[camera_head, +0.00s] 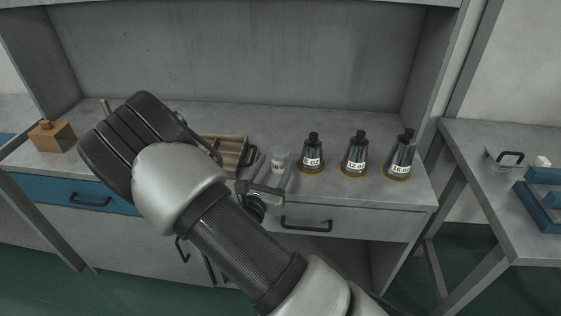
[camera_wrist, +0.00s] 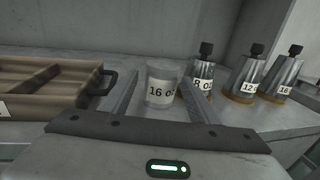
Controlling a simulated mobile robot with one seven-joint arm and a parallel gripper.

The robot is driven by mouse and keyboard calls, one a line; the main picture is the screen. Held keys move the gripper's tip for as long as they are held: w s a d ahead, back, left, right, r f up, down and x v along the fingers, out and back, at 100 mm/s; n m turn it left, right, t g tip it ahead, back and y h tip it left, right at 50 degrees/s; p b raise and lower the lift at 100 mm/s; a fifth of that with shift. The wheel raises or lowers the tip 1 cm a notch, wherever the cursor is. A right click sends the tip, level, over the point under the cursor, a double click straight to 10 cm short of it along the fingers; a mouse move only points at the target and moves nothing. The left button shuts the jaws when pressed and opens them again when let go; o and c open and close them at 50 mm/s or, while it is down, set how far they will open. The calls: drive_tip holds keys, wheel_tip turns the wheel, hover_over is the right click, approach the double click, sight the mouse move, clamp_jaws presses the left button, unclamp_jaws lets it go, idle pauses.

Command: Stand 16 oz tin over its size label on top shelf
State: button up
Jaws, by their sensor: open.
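The 16 oz tin (camera_wrist: 161,84) is a small pale cup with a "16 oz" label facing the wrist camera. It stands upright on the grey worktop, and it also shows in the head view (camera_head: 279,158). My gripper (camera_wrist: 164,100) is open, with one finger on each side of the tin in the wrist view. I cannot tell whether either finger touches it. In the head view my gripper (camera_head: 266,178) is at the worktop's front edge, partly hidden by my arm. No shelf size label can be made out in either view.
Dark metal cones on brown bases stand right of the tin, labelled 8 oz (camera_head: 312,156), 12 oz (camera_head: 355,155) and 16 oz (camera_head: 400,158). A brown wooden tray (camera_wrist: 50,84) lies left. A wooden block (camera_head: 52,137) is farther left. A side table (camera_head: 490,190) stands right.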

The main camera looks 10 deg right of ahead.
sight(281, 155)
drive_tip(key=b+x, duration=0.1)
drive_tip(key=x, duration=0.4)
drive_tip(key=shift+d, duration=0.25)
drive_tip(key=shift+c, duration=0.3)
drive_tip(key=c, duration=0.9)
